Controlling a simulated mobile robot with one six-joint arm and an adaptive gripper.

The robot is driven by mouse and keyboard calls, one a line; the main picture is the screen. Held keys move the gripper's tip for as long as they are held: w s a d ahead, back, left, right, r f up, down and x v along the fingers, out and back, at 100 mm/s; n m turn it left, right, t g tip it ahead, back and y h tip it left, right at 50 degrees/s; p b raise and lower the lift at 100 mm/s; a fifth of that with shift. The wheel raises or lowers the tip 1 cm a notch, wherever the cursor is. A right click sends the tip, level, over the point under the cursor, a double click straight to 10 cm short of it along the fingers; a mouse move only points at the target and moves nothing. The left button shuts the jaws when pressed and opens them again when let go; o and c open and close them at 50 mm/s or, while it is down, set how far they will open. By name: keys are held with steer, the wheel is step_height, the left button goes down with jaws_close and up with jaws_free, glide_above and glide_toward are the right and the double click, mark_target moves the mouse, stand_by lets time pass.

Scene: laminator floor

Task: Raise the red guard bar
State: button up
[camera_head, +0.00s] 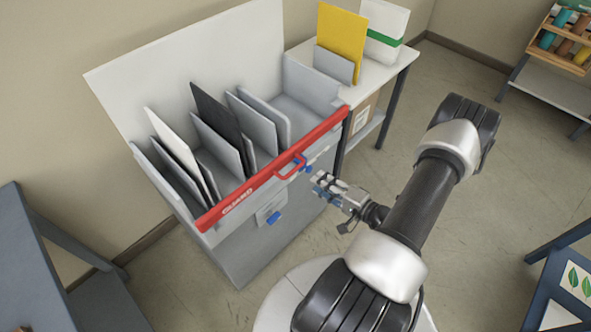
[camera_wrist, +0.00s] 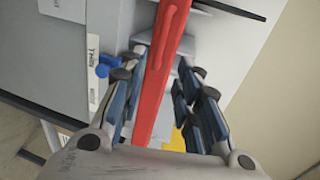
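The red guard bar (camera_head: 240,196) lies across the front top edge of a grey slotted rack (camera_head: 240,262). It carries the word GUARD and a red loop handle (camera_head: 291,167) on its front face. My gripper (camera_head: 318,182) is just in front and to the right of the handle, and looks apart from it. In the wrist view the red bar (camera_wrist: 163,70) shows between the two spread fingers, beyond them. The fingers are open and empty. Whether a fingertip touches the handle is hard to tell.
Dark, white and grey panels (camera_head: 218,115) stand in the rack's slots. A blue knob (camera_wrist: 105,66) is on its front. A side table (camera_head: 382,75) with a yellow panel (camera_head: 341,40) and a white box (camera_head: 384,27) stands behind right.

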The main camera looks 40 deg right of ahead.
mark_target(295, 169)
steer(key=b+x, duration=0.2)
steer(key=x, duration=1)
jaws_close()
stand_by(0.4)
